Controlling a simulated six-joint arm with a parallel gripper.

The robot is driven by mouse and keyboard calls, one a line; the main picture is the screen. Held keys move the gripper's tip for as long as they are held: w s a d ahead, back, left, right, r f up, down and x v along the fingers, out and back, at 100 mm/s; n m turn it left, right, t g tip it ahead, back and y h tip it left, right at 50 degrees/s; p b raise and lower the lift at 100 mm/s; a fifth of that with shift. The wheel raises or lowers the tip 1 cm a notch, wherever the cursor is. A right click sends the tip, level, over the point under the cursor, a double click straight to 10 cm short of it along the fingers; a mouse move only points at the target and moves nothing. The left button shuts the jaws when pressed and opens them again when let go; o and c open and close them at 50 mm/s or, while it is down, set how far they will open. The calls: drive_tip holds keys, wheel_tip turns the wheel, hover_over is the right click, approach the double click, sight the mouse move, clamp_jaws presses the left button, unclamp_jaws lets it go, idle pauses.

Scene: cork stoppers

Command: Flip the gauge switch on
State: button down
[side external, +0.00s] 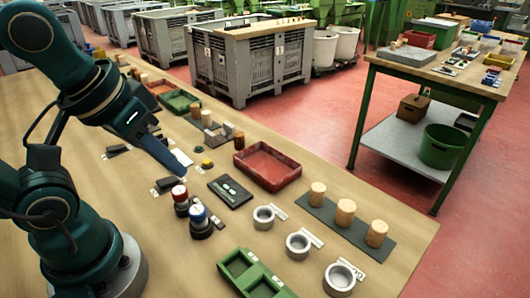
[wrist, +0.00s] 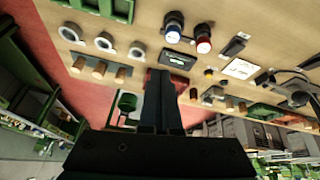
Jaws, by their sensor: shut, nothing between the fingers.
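A flat black panel (side external: 230,191) with pale markings lies on the wooden table; it also shows in the wrist view (wrist: 178,58). I cannot tell which part is the gauge switch. Beside the panel are a red-topped knob (side external: 180,193) and a blue-topped knob (side external: 199,216) on dark round bases. A small dark piece with a white label (side external: 168,185) lies left of the red knob. My gripper (side external: 184,164) is shut and empty, held above the table near the red knob and the panel. In the wrist view its fingers (wrist: 160,76) are together.
A red tray (side external: 267,185) lies beyond the panel. Cork stoppers (side external: 345,211) stand on a dark strip at right. Several grey rings (side external: 298,244) and a green tray (side external: 237,263) are nearer the front. A small yellow-topped button (side external: 207,163) is near the gripper.

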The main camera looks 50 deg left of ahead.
drive_tip(key=w+a+r+n+g, duration=0.2)
drive_tip(key=w+a+r+n, duration=0.1)
drive_tip(key=n, duration=0.2)
drive_tip(key=n+g, duration=0.5)
drive_tip(key=n, duration=0.6)
hover_over(162, 182)
drive_tip(key=w, duration=0.3)
wheel_tip(162, 182, down, 4)
drive_tip(key=shift+w, duration=0.2)
drive_tip(key=shift+f, duration=0.15)
drive_tip(key=s+f, duration=0.1)
drive_tip(key=f, duration=0.8)
drive_tip(key=s+f, duration=0.1)
drive_tip(key=f, duration=0.3)
drive_tip(key=shift+s+f, duration=0.3)
drive_tip(key=shift+s, duration=0.05)
drive_tip(key=shift+f, duration=0.1)
drive_tip(key=shift+s+f, duration=0.15)
drive_tip(key=shift+f, duration=0.05)
